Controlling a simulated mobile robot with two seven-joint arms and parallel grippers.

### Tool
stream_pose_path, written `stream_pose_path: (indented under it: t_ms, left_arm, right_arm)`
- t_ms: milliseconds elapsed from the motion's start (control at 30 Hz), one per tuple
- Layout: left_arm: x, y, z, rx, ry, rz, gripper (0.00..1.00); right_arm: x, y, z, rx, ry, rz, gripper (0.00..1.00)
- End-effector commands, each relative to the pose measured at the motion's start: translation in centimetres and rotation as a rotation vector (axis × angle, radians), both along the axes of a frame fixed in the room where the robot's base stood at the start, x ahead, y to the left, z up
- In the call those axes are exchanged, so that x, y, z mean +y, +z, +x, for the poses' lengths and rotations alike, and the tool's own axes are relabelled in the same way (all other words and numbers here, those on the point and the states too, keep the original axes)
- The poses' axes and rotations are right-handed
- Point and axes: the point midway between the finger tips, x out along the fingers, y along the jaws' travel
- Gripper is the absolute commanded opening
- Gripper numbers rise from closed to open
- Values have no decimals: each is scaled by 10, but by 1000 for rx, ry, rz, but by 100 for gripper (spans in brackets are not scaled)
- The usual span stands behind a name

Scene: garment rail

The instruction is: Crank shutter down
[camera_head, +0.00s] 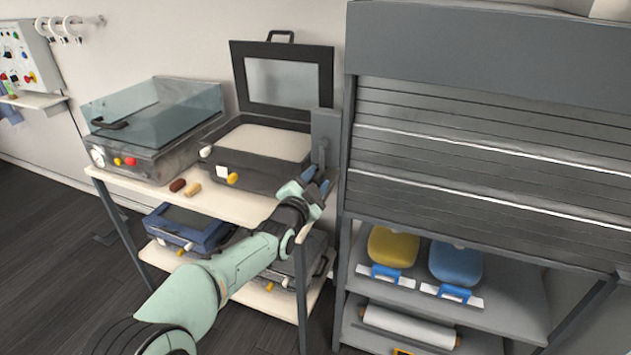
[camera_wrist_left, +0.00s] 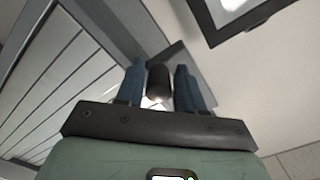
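The grey slatted shutter (camera_head: 480,150) hangs partly down at the right in the head view. Below its lower edge the shelves are open. Its slats also show at the left in the left wrist view (camera_wrist_left: 50,85). A grey crank box (camera_head: 325,125) is on the rail's left post, with a crank arm hanging from it. My left gripper (camera_head: 318,180) is at the crank's lower end. My right gripper is out of view.
A bench (camera_head: 240,205) left of the crank carries an open-lidded press (camera_head: 262,150) and a clear-covered machine (camera_head: 150,125). Behind the shutter's lower opening, shelves hold a yellow item (camera_head: 393,245), a blue item (camera_head: 456,263) and a white roll (camera_head: 408,327).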

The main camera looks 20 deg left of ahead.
Motion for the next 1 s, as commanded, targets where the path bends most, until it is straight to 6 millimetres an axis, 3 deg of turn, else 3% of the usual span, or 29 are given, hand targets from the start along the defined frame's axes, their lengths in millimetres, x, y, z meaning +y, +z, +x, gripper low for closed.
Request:
stream_pose_path:
  t_ms: [467,1000]
  left_arm:
    - [0,1,-9,-2,-1,-4,52]
    - [4,1,-111,-1,0,-5,52]
  right_arm:
    - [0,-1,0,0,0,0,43]
    - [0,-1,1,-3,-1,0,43]
